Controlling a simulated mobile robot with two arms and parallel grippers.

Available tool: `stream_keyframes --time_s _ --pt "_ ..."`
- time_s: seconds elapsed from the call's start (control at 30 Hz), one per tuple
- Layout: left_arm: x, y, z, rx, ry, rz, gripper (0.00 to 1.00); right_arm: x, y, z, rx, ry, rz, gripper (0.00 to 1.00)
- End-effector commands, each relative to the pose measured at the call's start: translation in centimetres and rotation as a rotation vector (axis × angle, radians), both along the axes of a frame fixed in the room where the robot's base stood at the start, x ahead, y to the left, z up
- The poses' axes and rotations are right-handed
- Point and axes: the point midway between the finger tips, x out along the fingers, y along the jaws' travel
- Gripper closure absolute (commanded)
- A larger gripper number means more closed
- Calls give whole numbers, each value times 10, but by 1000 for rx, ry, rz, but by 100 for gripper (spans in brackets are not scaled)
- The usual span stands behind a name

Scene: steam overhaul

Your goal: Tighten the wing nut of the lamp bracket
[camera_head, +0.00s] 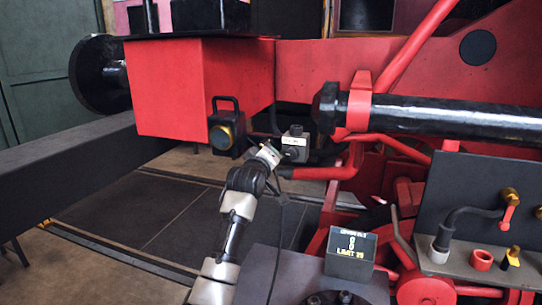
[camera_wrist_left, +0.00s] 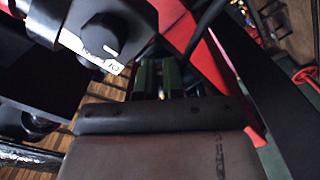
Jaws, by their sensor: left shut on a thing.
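My left gripper (camera_head: 270,155) is beside a small grey box (camera_head: 296,135) with a pale label, below the red beam. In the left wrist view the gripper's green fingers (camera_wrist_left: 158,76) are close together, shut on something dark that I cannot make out. Beside them is a dark unit with a black round knob (camera_wrist_left: 103,36) and a white label. A black lamp (camera_head: 227,128) with a yellow-rimmed lens is upright at the red box's lower right corner, left of the gripper. I cannot make out the wing nut or its bracket. My right gripper is not in view.
The red box (camera_head: 175,88) and a black cylinder (camera_head: 440,112) flank the work spot. A small display (camera_head: 350,253) stands on a dark surface at front. A panel (camera_head: 470,215) with a black handle is at right. Dark floor plates (camera_head: 140,215) lie clear below.

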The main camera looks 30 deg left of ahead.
Motion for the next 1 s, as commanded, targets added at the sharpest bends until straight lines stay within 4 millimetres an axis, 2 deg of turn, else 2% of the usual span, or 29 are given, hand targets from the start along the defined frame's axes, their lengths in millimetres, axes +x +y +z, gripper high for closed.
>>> stream_keyframes --time_s 0.6,1.0 --pt "-2 10 -10 558 143 -2 100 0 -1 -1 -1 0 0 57" --pt "-3 15 -11 792 199 -3 100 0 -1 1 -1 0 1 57"
